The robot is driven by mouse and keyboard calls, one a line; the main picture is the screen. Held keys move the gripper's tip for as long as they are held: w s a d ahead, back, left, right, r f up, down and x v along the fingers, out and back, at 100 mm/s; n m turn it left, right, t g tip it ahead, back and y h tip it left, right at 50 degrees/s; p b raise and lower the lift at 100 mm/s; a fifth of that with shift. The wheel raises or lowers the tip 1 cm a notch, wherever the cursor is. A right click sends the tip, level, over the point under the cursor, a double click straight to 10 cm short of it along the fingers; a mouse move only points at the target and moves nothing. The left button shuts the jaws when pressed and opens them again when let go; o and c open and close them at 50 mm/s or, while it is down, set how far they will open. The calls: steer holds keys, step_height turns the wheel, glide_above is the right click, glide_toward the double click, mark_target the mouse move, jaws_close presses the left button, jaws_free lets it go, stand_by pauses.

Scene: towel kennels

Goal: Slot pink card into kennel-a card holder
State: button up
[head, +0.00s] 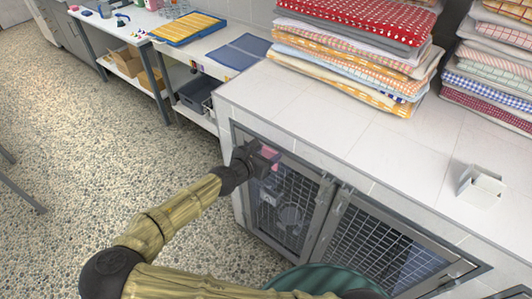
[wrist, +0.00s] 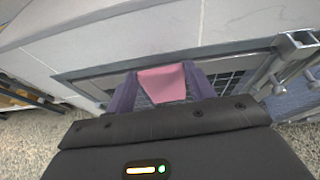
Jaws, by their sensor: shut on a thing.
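My gripper (head: 262,159) is shut on the pink card (head: 270,152) in front of the upper left part of the left kennel door (head: 310,183). In the wrist view the pink card (wrist: 162,84) stands between the two purple-grey fingers of my gripper (wrist: 163,90), with the door's mesh and top frame behind it. A clear, pale panel shows on the door near the card in the head view. I cannot make out the card holder's slot, or tell whether the card touches the door.
A second mesh door (head: 385,245) is to the right, past latch hardware (wrist: 295,45). Stacks of folded towels (head: 350,45) and a small white holder (head: 481,186) stand on the tiled top (head: 400,150). A side bench (head: 215,45) stands at the back left. Pebbled floor at left is clear.

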step_height(320, 180, down, 5)
steer(key=b, duration=0.5)
steer(key=shift+f, duration=0.2)
steer(key=shift+w+f, duration=0.1)
step_height(320, 180, down, 2)
steer(key=p, duration=0.3)
steer(key=shift+w+d+f+m+h, duration=0.1)
steer(key=shift+f+m+h, duration=0.1)
steer(key=shift+m+h, duration=0.1)
steer(key=shift+f, duration=0.2)
